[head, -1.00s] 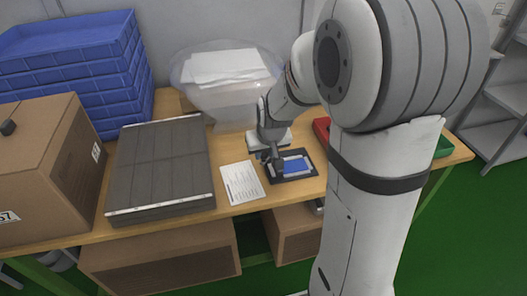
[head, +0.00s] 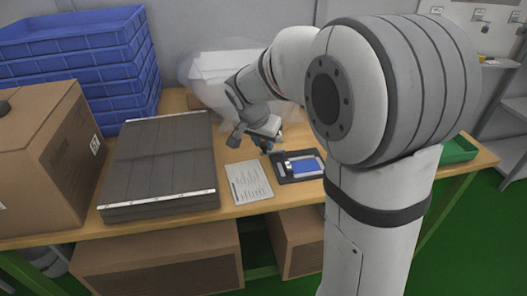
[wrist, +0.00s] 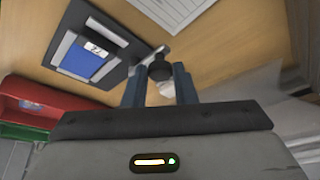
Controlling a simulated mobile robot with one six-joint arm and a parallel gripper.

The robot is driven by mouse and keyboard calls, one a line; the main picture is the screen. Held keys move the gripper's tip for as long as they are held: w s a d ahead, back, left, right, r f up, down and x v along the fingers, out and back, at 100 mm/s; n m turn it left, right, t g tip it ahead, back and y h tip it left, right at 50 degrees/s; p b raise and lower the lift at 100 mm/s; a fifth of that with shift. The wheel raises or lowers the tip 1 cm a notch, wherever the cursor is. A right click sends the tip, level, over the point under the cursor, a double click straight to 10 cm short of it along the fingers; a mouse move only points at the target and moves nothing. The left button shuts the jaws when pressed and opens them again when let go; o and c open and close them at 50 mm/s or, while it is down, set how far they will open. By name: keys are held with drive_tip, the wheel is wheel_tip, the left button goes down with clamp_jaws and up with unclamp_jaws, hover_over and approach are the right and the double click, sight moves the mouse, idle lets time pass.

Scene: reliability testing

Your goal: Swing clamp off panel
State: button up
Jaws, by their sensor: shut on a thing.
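The blue panel (head: 307,167) lies in a light frame on a dark fixture plate (head: 284,176) on the table. The panel also shows at upper left in the wrist view (wrist: 83,60). The clamp, a metal bar with a dark round knob (wrist: 160,71), is at the plate's edge beside the panel, clear of its blue face. My gripper (wrist: 160,84) is shut on the clamp's knob, with one finger on each side. In the head view my gripper (head: 268,146) is at the plate's left side, tilted; the clamp is hard to make out there.
A printed sheet (head: 248,182) lies left of the plate. A grey slatted box (head: 160,165), a cardboard box (head: 45,165) and stacked blue crates (head: 80,65) fill the left. A red bin (wrist: 35,102) and a green bin (head: 458,149) stand right of the plate.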

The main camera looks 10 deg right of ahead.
drive_tip(key=shift+w+m+b, duration=0.3)
drive_tip(key=shift+m+b, duration=0.05)
drive_tip(key=shift+m, duration=0.35)
drive_tip(key=shift+h, duration=0.3)
drive_tip(key=o, duration=1)
drive_tip(key=p+v, duration=0.1)
drive_tip(key=v, duration=0.6)
drive_tip(key=shift+r, duration=0.4)
